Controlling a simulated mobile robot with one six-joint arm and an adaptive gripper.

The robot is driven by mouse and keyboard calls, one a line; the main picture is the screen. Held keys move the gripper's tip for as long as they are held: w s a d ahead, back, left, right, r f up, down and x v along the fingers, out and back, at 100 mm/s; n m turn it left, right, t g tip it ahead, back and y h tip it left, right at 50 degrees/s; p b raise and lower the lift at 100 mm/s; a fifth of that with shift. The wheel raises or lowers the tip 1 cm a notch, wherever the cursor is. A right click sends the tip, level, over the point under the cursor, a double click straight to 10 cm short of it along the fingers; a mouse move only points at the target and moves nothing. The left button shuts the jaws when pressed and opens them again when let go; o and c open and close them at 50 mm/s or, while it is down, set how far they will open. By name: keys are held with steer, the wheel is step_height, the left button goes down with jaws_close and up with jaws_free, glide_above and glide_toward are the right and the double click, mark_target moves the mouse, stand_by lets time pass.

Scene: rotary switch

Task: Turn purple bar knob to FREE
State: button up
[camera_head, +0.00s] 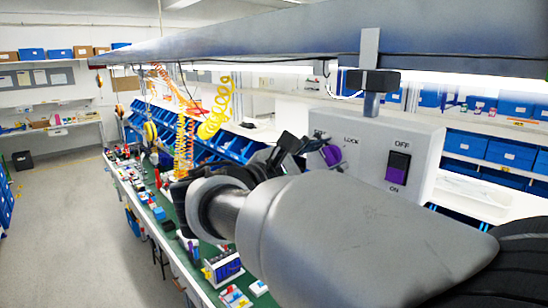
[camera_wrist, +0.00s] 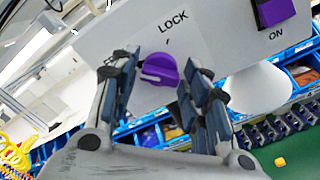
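The purple bar knob (camera_wrist: 160,70) sits on the face of a grey-white box (camera_head: 417,150), on a paler plate. In the wrist view LOCK and a short tick mark are printed above it. The bar lies roughly across the picture, slightly tilted. The knob also shows in the head view (camera_head: 331,155), partly behind my gripper (camera_head: 300,148). In the wrist view my gripper (camera_wrist: 162,78) is open, with one finger left and one right of the knob. Gaps show between knob and fingers; depth to the panel is hard to tell.
A black rocker switch with a purple lower half (camera_head: 398,166), marked OFF and ON, is right of the knob on the same box. A post (camera_head: 371,75) rises above the box. A green workbench with small parts runs below left, with blue bins behind.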

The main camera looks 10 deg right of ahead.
steer(key=shift+o, duration=0.8)
steer(key=v, duration=1.2)
